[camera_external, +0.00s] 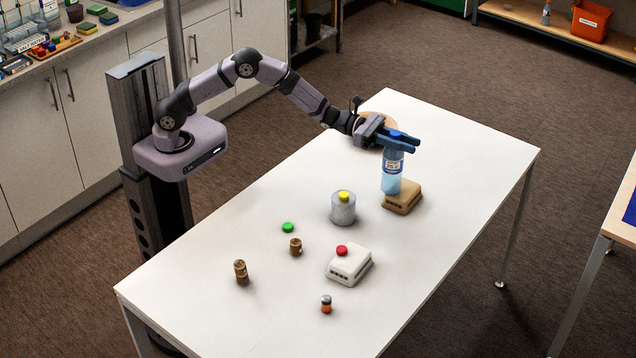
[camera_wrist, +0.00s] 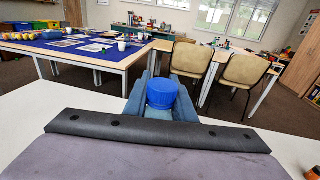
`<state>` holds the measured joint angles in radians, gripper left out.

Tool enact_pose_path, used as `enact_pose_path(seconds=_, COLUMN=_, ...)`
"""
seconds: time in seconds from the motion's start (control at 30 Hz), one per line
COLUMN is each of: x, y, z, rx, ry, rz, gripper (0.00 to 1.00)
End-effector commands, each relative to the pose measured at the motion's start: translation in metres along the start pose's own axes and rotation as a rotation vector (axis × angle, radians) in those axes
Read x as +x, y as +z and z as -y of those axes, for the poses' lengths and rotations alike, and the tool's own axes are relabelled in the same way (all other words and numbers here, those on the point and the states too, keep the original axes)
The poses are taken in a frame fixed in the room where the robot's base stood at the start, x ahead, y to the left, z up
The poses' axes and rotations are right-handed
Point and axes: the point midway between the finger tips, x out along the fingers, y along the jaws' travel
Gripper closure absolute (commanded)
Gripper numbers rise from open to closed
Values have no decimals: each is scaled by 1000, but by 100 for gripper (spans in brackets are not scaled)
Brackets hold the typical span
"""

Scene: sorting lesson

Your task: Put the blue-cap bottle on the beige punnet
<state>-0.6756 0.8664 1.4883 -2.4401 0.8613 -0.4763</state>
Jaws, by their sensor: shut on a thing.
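The blue-cap bottle (camera_external: 391,172) is upright, a clear light-blue bottle with a label. My gripper (camera_external: 404,141) is shut on it near the top, just under the cap. In the wrist view the blue cap (camera_wrist: 161,93) stands between the two blue fingers of my gripper (camera_wrist: 160,100). The beige punnet (camera_external: 403,198) is upside down or closed-topped on the white table, and the bottle's base is at its upper left part. I cannot tell whether the base touches the punnet or hangs just above or in front of it.
A round tan board (camera_external: 380,119) lies behind my gripper.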

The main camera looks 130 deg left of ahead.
Motion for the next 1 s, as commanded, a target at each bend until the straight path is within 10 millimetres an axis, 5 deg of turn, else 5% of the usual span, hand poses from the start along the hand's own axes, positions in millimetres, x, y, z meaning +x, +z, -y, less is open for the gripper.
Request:
enact_pose_path(seconds=0.67, x=0, y=-18, z=1, rx=-3, ry=0, rz=-15, gripper=98)
enact_pose_path(seconds=0.7, x=0, y=-18, z=1, rx=-3, ry=0, rz=-16, gripper=67)
enact_pose_path(seconds=0.73, x=0, y=-19, z=1, rx=-4, ry=0, rz=-17, gripper=60)
enact_pose_path(seconds=1.0, x=0, y=-13, z=0, rx=-2, ry=0, rz=-7, gripper=58)
